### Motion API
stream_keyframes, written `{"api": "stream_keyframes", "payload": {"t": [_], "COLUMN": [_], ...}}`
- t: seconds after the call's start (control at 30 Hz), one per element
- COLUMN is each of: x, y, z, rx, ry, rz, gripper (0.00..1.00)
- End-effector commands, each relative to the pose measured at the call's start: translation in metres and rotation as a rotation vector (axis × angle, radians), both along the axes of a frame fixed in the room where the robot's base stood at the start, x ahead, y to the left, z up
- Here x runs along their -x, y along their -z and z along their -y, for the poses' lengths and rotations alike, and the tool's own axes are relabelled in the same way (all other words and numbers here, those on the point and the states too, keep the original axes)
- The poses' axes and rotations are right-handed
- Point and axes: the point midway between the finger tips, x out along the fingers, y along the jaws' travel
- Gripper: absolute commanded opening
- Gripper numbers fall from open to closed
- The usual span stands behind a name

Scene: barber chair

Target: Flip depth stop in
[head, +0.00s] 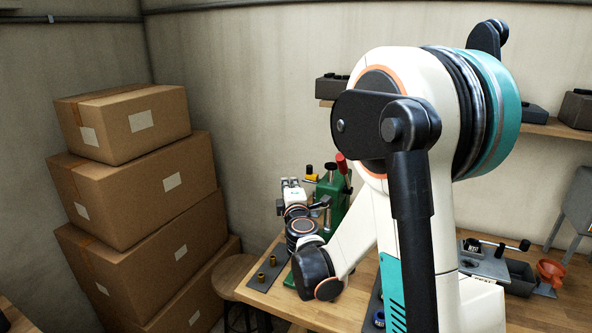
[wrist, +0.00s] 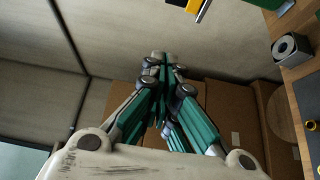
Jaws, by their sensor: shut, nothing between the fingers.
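A green press (head: 333,198) with a red-knobbed lever stands at the back left of the workbench in the head view. A small yellow and black part (head: 311,177) sits on its left side; a yellow and black piece (wrist: 200,10) also shows at the top edge of the wrist view. I cannot tell for certain which part is the depth stop. My gripper (head: 291,183) is just left of the press, near the yellow part. In the wrist view my gripper (wrist: 165,62) has its fingers together with nothing between them. Contact with the press is not visible.
Cardboard boxes (head: 140,195) are stacked on the left, beside a round stool (head: 236,275). The wooden bench (head: 262,297) carries a grey fixture (head: 486,260) and an orange funnel (head: 551,272) on the right. A grey ring-shaped part (wrist: 290,48) shows in the wrist view.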

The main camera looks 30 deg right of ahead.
Motion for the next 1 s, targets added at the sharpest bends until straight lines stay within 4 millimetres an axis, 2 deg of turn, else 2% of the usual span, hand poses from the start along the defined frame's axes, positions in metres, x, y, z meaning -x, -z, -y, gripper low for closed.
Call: {"api": "stream_keyframes", "payload": {"t": [0.47,0.67,1.0], "x": [-0.006,-0.033,-0.095], "y": [0.001,0.001,0.001], "z": [0.002,0.012,0.035], "rx": [0.003,0.003,0.003], "ry": [-0.001,0.000,0.000], "rz": [0.000,0.000,-0.001], "gripper": [0.00,0.00,0.00]}}
